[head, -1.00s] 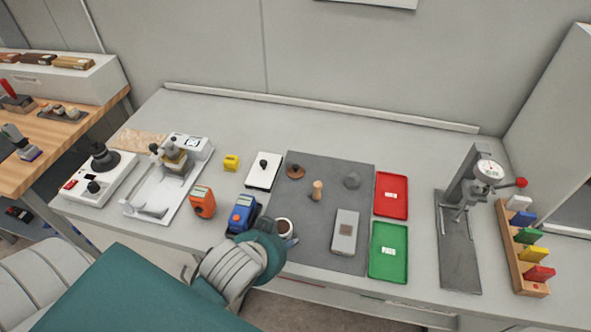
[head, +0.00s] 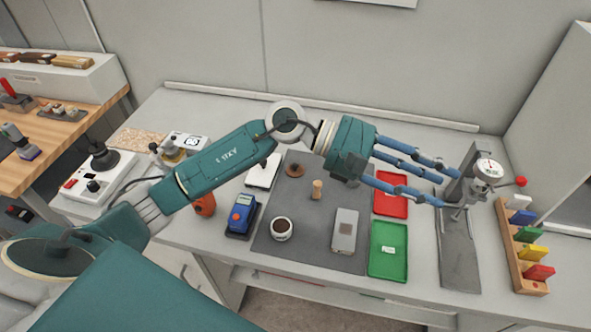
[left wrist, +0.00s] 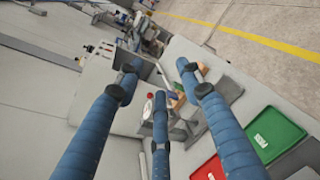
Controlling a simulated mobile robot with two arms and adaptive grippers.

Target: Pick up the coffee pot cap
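My left gripper (head: 440,184) reaches across above the bench from the left, its blue fingers spread, open and empty, pointing right toward the press stand. The spread fingers also show in the left wrist view (left wrist: 160,88). On the dark grey mat (head: 262,240) lies a small round brown piece with a dark knob (head: 294,170), which looks like a cap; I cannot tell for sure that it is the coffee pot cap. It is left of and below my gripper's palm, not touched. My gripper and wrist hide the mat's back right part. My right gripper is not in view.
A wooden peg (head: 317,189), a dark-filled cup (head: 281,229) and a grey block (head: 344,231) stand on the mat. A red tray (head: 384,208), a green tray (head: 388,268), the press stand (head: 460,262) and a colored-block rack (head: 512,258) are to the right.

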